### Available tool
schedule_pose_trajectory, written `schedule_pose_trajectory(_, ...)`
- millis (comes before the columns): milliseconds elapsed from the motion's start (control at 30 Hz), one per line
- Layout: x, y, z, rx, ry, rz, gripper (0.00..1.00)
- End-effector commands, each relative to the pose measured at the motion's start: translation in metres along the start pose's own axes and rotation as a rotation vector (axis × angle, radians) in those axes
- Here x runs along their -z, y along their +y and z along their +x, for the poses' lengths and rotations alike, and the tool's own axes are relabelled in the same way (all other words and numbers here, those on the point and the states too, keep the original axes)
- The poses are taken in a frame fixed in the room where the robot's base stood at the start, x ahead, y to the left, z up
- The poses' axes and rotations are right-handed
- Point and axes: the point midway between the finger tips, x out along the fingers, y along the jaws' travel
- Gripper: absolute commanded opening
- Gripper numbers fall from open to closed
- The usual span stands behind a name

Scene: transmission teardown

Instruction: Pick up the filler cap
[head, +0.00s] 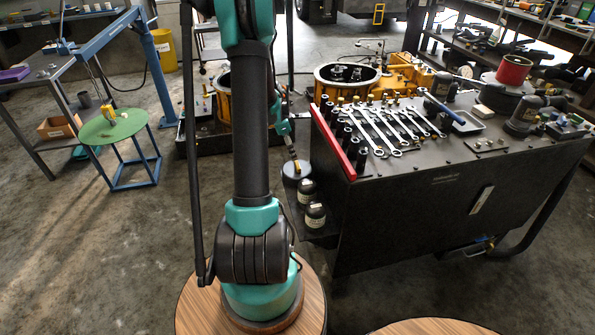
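I cannot make out the filler cap with certainty. My arm rises through the middle of the head view and partly leaves the top edge. A small teal and dark part, probably my gripper (296,161), points down close to the pale disc. Its fingers are too small to read.
The dark workbench (430,210) carries several wrenches (385,128), a red bar (333,140) and a red spool (514,70). Dark jars (315,215) stand on its side shelf. A yellow housing (400,75) stands behind. The floor between the green stool (125,128) and my base is clear.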

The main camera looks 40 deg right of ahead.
Motion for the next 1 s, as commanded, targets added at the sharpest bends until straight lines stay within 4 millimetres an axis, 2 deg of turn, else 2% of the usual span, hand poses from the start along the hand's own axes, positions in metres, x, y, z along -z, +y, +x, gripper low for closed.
schedule_pose_trajectory(100, 0.0, 0.0, 0.015, 0.0, 0.0, -0.001, 0.86)
schedule_pose_trajectory(367, 0.0, 0.002, 0.032, 0.0, 0.0, -0.001, 0.86)
schedule_pose_trajectory(633, 0.001, 0.007, 0.068, 0.0, 0.0, -0.001, 0.86)
schedule_pose_trajectory(800, 0.001, 0.008, 0.076, 0.001, 0.0, -0.002, 0.86)
schedule_pose_trajectory(1000, 0.001, 0.008, 0.076, 0.0, 0.0, -0.002, 0.86)
